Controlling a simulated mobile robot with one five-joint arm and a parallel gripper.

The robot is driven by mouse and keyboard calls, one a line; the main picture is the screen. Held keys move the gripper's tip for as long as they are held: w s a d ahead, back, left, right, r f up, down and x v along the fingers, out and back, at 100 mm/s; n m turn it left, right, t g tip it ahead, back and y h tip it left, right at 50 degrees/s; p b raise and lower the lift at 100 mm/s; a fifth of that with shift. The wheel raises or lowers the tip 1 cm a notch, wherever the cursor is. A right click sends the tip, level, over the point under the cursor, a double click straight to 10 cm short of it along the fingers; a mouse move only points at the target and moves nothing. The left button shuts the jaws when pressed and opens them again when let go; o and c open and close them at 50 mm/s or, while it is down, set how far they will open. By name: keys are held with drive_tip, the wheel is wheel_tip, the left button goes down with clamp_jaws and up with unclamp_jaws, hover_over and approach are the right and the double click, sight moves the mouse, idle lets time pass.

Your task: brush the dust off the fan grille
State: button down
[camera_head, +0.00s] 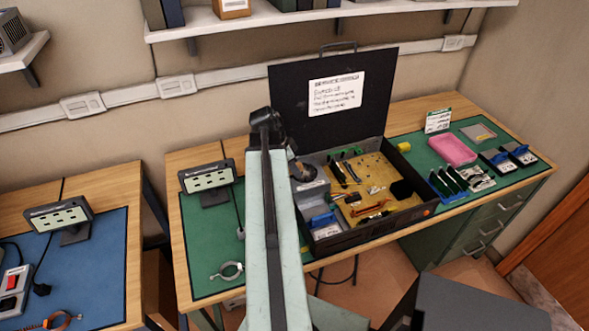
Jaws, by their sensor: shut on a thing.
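My pale green arm rises through the middle of the view to a black joint over the left part of an open black case (345,235). My gripper's jaws are not distinct; the arm hides most of that area. I cannot make out a brush. A dark round shape (304,173) shows just right of the arm, at the grey left section (312,190) of the case. I cannot tell whether it is the fan grille or part of my arm's end. No dust can be made out at this size.
The case stands on a wooden bench with a green mat (205,255). Its raised lid (290,90) stands behind. Right of it are a pink tray (452,150) and small parts. A shelf hangs above.

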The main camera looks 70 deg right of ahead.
sight(307, 171)
drive_tip(key=shift+s+d, duration=2.45)
drive_tip(key=shift+s, duration=0.1)
drive_tip(key=shift+w+a+f, duration=0.1)
drive_tip(key=shift+w+a, duration=2.4)
drive_tip(key=shift+w, duration=0.1)
wheel_tip(307, 171, up, 6)
drive_tip(key=p, duration=0.6)
